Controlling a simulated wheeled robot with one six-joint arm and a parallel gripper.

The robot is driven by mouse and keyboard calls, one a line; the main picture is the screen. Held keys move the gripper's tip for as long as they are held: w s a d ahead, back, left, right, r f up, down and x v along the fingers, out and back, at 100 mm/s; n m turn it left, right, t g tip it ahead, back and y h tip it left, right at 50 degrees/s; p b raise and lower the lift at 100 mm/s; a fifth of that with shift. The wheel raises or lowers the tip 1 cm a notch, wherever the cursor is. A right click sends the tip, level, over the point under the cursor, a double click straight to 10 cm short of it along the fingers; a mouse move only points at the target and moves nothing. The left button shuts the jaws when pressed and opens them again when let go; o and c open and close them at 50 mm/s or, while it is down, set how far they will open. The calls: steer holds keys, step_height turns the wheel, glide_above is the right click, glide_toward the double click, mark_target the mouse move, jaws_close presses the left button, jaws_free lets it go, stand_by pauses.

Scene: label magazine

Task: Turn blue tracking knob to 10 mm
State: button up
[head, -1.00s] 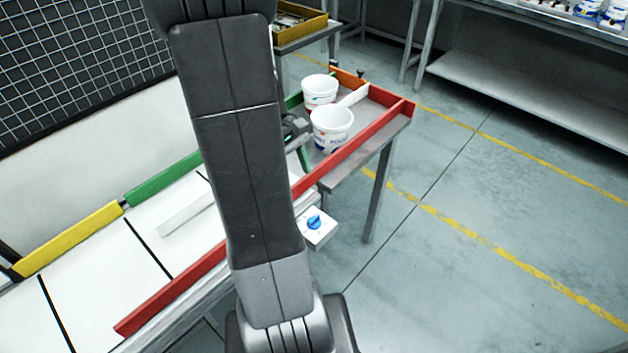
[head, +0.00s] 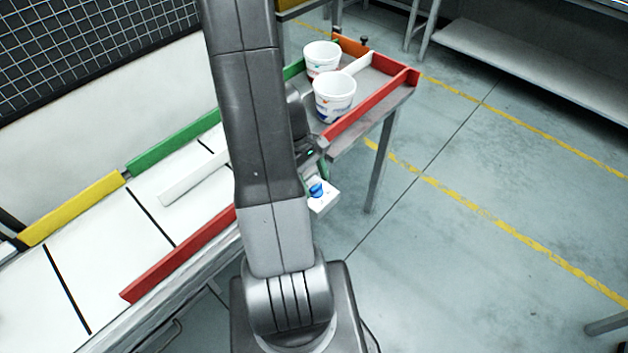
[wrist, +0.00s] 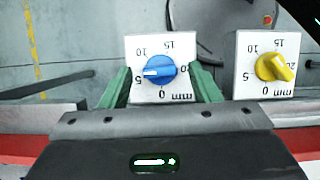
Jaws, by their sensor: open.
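The blue tracking knob (wrist: 158,71) sits on a white dial plate (wrist: 174,95) in the wrist view. The scale reads 0, 5, 10, 15 and mm, and appears upside down. The knob's white pointer mark faces left, at about the 5. In the head view the blue knob (head: 316,190) shows just right of my arm. My gripper (wrist: 159,80) is open, with one green finger on each side of the blue knob in the wrist view. Nothing is between the fingers that I can see held; whether they touch the knob I cannot tell.
A yellow knob (wrist: 277,67) on its own white plate stands to the right in the wrist view. A red rail (head: 180,256) runs along the conveyor's edge. Two white tubs (head: 334,96) stand on the table beyond.

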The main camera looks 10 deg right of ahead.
steer(key=shift+s+f, duration=0.1)
steer(key=shift+f, duration=0.1)
steer(key=c, duration=1)
steer(key=m+y, duration=0.1)
steer(key=m, duration=0.3)
steer(key=shift+d+m+g+y, duration=0.2)
steer(key=shift+m+g+y, duration=0.1)
steer(key=shift+y, duration=0.1)
steer(key=shift+d+m+y, duration=0.1)
steer(key=shift+m+y, duration=0.5)
steer(key=shift+m, duration=1.2)
steer(key=shift+w, duration=0.2)
